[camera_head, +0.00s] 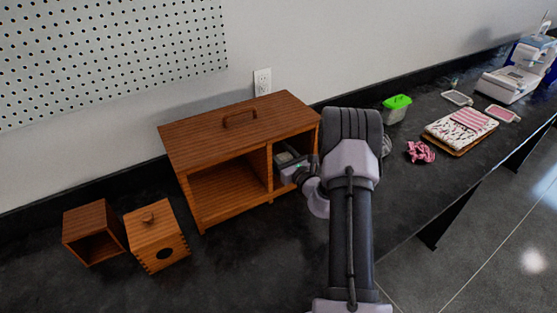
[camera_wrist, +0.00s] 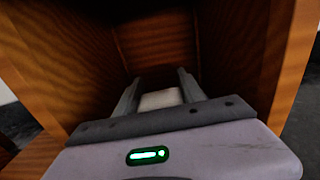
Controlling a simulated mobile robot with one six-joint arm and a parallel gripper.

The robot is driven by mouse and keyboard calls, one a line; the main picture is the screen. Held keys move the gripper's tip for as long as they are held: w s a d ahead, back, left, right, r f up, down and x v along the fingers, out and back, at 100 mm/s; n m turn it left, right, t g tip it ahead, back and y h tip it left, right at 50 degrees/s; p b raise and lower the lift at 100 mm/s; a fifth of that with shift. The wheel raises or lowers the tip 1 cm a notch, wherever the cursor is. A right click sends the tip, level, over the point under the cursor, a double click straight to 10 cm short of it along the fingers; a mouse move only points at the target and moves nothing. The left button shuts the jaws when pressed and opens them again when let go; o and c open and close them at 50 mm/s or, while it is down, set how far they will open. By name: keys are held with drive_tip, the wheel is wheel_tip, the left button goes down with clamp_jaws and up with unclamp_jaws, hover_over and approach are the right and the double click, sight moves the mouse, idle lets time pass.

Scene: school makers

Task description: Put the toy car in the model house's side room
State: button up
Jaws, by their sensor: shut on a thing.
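The wooden model house (camera_head: 205,137) stands on the dark counter, with a handle on its roof. It has a wide open room on the left and a narrow side room (camera_wrist: 65,60) on the right. My gripper (camera_head: 288,158) reaches into the side room from the front. In the wrist view, my gripper (camera_wrist: 159,88) is shut on a pale block-like thing, apparently the toy car (camera_wrist: 160,99). Only its whitish near part shows between the fingers. I cannot tell whether it touches the room's floor. In the head view, the arm and gripper mostly hide it.
A small open wooden box (camera_head: 91,215) and a wooden box with a round hole (camera_head: 155,238) stand left of the house. At right are a green-lidded container (camera_head: 396,108), a pink cloth (camera_head: 420,152), folded fabric (camera_head: 460,127) and a sewing machine (camera_head: 515,80).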

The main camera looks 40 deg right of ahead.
wheel_tip(320, 180, down, 3)
drive_tip(key=shift+w+r+b, duration=0.15)
drive_tip(key=shift+b, duration=0.4)
drive_tip(key=shift+w, duration=0.1)
drive_tip(key=shift+r, duration=0.2)
drive_tip(key=shift+f, duration=0.2)
drive_tip(key=o, duration=1.4)
drive_tip(key=shift+r, duration=0.1)
